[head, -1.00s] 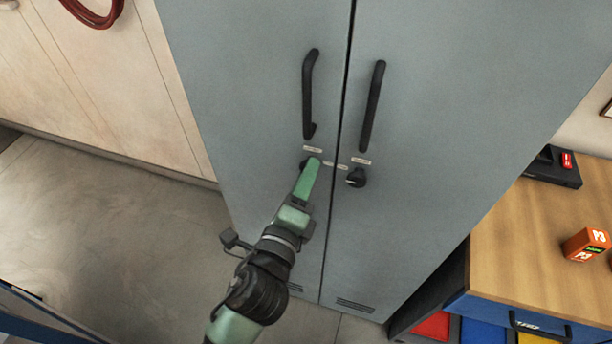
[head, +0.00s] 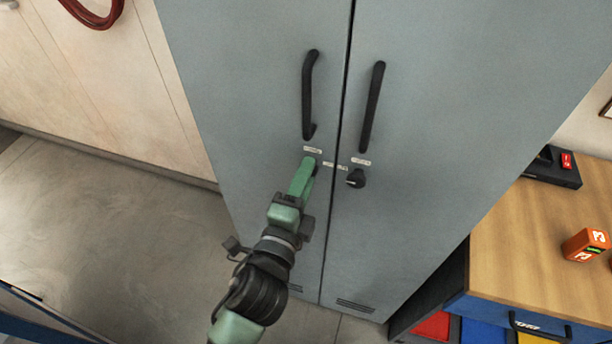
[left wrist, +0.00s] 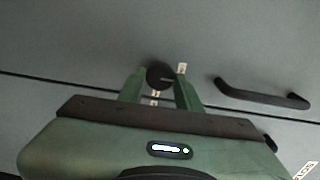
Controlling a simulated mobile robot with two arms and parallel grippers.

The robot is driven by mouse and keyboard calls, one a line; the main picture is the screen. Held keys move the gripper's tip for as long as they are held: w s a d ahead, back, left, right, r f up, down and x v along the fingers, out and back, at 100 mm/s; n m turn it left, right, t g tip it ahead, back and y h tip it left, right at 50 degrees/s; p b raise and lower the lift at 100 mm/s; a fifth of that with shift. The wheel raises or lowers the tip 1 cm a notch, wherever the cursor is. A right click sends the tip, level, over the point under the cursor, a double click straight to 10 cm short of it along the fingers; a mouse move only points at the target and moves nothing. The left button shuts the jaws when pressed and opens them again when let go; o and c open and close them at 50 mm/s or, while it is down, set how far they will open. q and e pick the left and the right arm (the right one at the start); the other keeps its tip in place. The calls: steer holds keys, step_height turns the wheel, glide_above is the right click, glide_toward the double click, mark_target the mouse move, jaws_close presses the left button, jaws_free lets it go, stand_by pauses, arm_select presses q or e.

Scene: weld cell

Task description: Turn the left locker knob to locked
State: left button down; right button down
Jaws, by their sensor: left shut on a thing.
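The left locker knob (left wrist: 160,75) is a round black knob with a pale pointer line. In the left wrist view it sits between the two green fingers of my left gripper (left wrist: 159,92), which is shut on it. The pointer line points right in that view, toward the left door handle's side. A small label (left wrist: 182,68) is beside the knob; its text is too small to read. In the head view my left gripper (head: 308,164) reaches the left locker door (head: 245,90) and mostly hides the knob. My right gripper is not in view.
The left door handle (head: 308,95) is just above the gripper. The right door has its own handle (head: 372,107) and black knob (head: 356,178) close by. A wooden-topped bench (head: 530,235) stands at the right. Floor (head: 110,220) is clear at the left.

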arm_select(q)
steer(key=c, duration=1)
jaws_free()
steer(key=shift+s, duration=0.1)
steer(key=b+v, duration=0.2)
steer(key=v, duration=0.5)
steer(key=shift+s+a+b, duration=0.15)
steer(key=shift+s+b, duration=0.1)
steer(key=shift+b, duration=0.15)
